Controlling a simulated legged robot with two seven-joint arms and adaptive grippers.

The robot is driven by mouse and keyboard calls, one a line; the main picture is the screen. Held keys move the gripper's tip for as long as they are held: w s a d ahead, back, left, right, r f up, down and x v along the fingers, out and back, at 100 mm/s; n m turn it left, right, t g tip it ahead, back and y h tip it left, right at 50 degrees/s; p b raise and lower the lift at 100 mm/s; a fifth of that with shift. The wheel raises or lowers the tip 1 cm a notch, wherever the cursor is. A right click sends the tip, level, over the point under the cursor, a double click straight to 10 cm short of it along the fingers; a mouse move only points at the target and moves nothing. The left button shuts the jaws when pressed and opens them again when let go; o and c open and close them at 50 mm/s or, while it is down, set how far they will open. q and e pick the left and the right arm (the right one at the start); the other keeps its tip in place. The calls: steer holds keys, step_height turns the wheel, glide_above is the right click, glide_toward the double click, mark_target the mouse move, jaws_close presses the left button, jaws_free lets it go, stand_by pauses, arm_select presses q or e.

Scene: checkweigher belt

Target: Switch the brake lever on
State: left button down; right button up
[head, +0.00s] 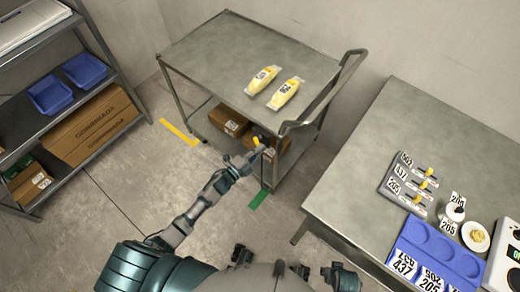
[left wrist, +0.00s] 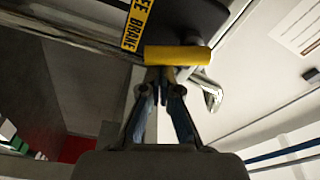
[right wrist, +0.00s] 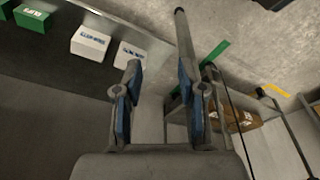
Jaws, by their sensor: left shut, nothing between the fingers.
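The brake lever has a yellow handle (left wrist: 178,55), beside a yellow and black label (left wrist: 138,24) that reads "BRAKE". In the head view the yellow handle (head: 256,141) is low at the near right corner of the metal cart (head: 225,50). My left gripper (head: 246,157) is shut and empty right at the lever. In the left wrist view its fingertips (left wrist: 163,74) meet just below the handle's long side; I cannot tell whether they touch it. My right gripper (right wrist: 160,72) has its fingers apart with nothing between them, away from the lever.
The cart carries two yellow packs (head: 286,92) on top and cardboard boxes (head: 228,119) below. A metal table (head: 400,140) with trays and weighing items stands at the right. A shelf (head: 40,45) with blue bins stands at the left. Green tape (head: 259,199) marks the floor.

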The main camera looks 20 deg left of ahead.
arm_select(q)
steer(key=m, duration=0.2)
steer(key=a+m, duration=0.1)
steer(key=shift+w+f+m+g, duration=0.2)
steer(key=shift+f+m+g, duration=0.1)
steer(key=shift+f+m, duration=0.1)
steer(key=m, duration=0.2)
steer(key=a+m, duration=0.1)
steer(key=m, duration=0.1)
steer(key=a+m+y, duration=0.1)
steer(key=m, duration=0.1)
steer(key=shift+w+f, duration=0.35)
steer(key=shift+f, duration=0.05)
arm_select(e)
steer(key=shift+r, duration=0.9)
arm_select(q)
steer(key=shift+b, duration=0.3)
arm_select(e)
steer(key=shift+s, duration=0.15)
